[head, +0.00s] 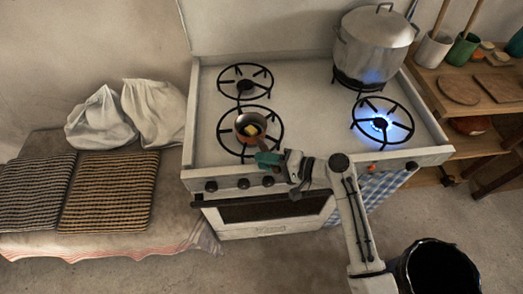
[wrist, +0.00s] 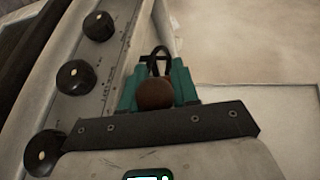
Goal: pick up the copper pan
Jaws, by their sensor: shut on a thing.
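The copper pan (head: 261,123), small and round with a yellow piece in it, is at the front left burner (head: 278,133) in the head view. I cannot tell whether it rests on the grate or is just above it. My gripper (head: 268,158) reaches in from the front right, with its green fingers at the pan's handle side. In the wrist view the green fingers of my gripper (wrist: 155,82) are shut around a brown rounded piece, which looks like the handle's end, with a dark loop beyond it. The pan's bowl cannot be made out there.
A large lidded pot (head: 375,48) stands on the back right burner. The front right burner (head: 380,124) burns with a blue flame. Knobs (head: 243,183) line the stove's front. A wooden shelf (head: 440,78) with utensil cups is right; a black bin (head: 440,245) stands lower right.

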